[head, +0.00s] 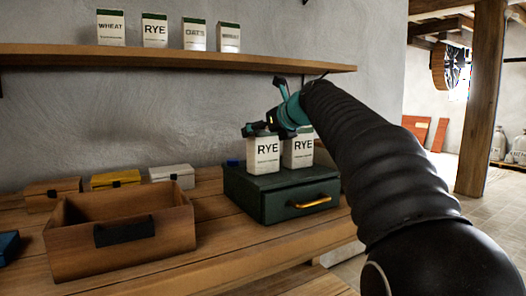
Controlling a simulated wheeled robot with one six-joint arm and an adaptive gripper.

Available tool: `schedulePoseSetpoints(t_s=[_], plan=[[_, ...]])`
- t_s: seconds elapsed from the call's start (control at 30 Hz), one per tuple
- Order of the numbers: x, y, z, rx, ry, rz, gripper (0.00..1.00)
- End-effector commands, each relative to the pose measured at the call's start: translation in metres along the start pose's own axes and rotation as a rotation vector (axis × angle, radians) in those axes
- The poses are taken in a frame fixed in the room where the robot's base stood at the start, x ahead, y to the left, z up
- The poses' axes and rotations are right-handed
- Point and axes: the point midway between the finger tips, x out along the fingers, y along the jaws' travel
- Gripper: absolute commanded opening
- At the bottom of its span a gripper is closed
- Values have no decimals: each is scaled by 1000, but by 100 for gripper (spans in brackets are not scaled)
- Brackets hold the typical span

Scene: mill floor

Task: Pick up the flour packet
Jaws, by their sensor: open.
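Two white packets marked RYE stand upright on the dark green drawer box (295,183): a left RYE packet (263,154) and a right RYE packet (298,152). My gripper (266,131) is open at the top of the left RYE packet and hides its upper edge. I cannot tell whether the fingers touch it. On the wall shelf (170,56) stand several similar packets with green tops: a WHEAT packet (111,28), another RYE packet (155,31), an OATS packet (194,36) and one with a hard-to-read label (229,39).
An open wooden crate (70,250) stands on the bench (235,228), left of the drawer box. Small wooden (52,194), yellow (115,179) and white (171,173) boxes stand behind it. A blue item (8,246) shows at the left edge. The bench front is mostly clear.

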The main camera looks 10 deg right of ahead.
Motion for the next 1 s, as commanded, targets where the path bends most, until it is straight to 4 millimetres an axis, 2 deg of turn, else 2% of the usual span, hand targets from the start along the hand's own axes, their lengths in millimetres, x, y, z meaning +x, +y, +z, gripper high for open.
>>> schedulePoseSetpoints(t_s=[0.2, 0.23, 0.5, 0.57, 0.83, 1.0], plan=[[1, 0, 0, 0, -1, 0, 100], [1, 0, 0, 0, -1, 0, 95], [0, 0, 0, 0, 0, 0, 28], [0, 0, 0, 0, 0, 0, 13], [-1, 0, 3, -1, -3, 0, 13], [-9, 0, 22, -2, -5, 0, 13]])
